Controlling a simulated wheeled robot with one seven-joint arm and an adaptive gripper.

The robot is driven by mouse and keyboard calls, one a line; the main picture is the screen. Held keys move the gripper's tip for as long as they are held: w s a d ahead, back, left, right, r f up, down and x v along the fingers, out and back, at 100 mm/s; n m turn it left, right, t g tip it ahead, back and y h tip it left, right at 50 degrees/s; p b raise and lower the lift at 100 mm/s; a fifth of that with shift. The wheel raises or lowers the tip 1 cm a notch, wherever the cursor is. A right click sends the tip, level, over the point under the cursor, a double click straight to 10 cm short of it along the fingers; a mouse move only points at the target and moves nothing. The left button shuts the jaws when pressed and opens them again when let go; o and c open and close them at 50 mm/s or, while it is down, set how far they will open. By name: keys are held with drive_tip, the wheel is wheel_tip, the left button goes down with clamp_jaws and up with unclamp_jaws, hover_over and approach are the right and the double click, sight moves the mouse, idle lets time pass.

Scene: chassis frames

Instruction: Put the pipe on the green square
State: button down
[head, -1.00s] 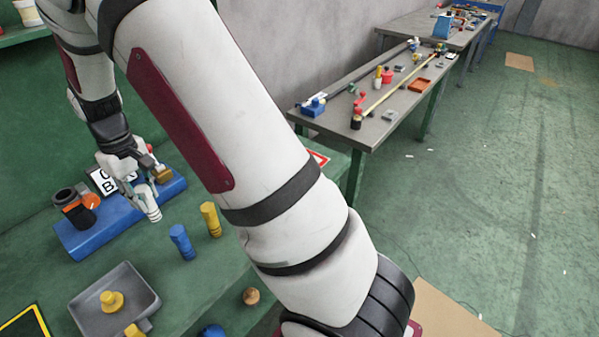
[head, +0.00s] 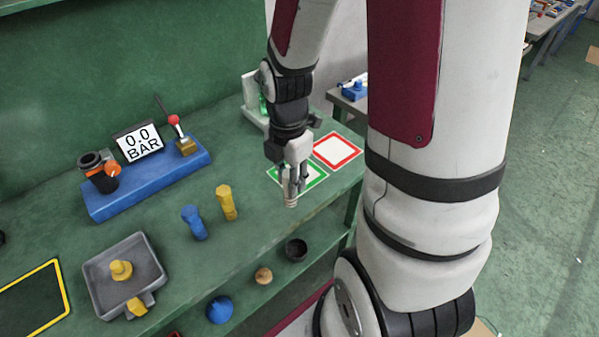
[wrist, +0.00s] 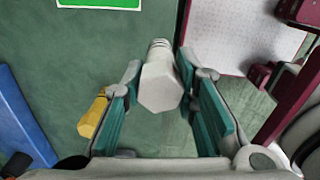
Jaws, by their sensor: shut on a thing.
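My gripper (head: 294,178) is shut on a pale grey pipe (wrist: 160,84) with a six-sided head and a ribbed end. In the wrist view the pipe sits between the two teal finger pads. In the head view the pipe (head: 291,201) hangs below the fingers, in front of the green square (head: 316,173). The square is a white patch with a green border, partly hidden behind my gripper. Its near edge also shows at the top of the wrist view (wrist: 100,3). The pipe appears to be above the bench, clear of the square's middle.
A red-bordered square (head: 337,150) lies right of the green one. Blue (head: 194,222) and yellow (head: 227,203) pegs stand nearby. A grey tray (head: 124,305) holds a yellow piece. The bench's front edge is close.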

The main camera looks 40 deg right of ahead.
drive_tip(key=shift+w+d+f+n, duration=0.35)
drive_tip(key=shift+w+d+f, duration=0.5)
drive_tip(key=shift+w+d, duration=0.85)
drive_tip(key=shift+w+d+f+n, duration=0.4)
drive_tip(key=shift+w+d+f, duration=0.5)
drive_tip(key=shift+w+d, duration=0.75)
drive_tip(key=shift+w+d+f+n, duration=0.35)
drive_tip(key=shift+w+d+f, duration=0.5)
drive_tip(key=shift+w+d, duration=0.85)
drive_tip(key=c, duration=1.7)
unclamp_jaws()
drive_tip(key=shift+f, duration=0.15)
drive_tip(key=o, duration=0.4)
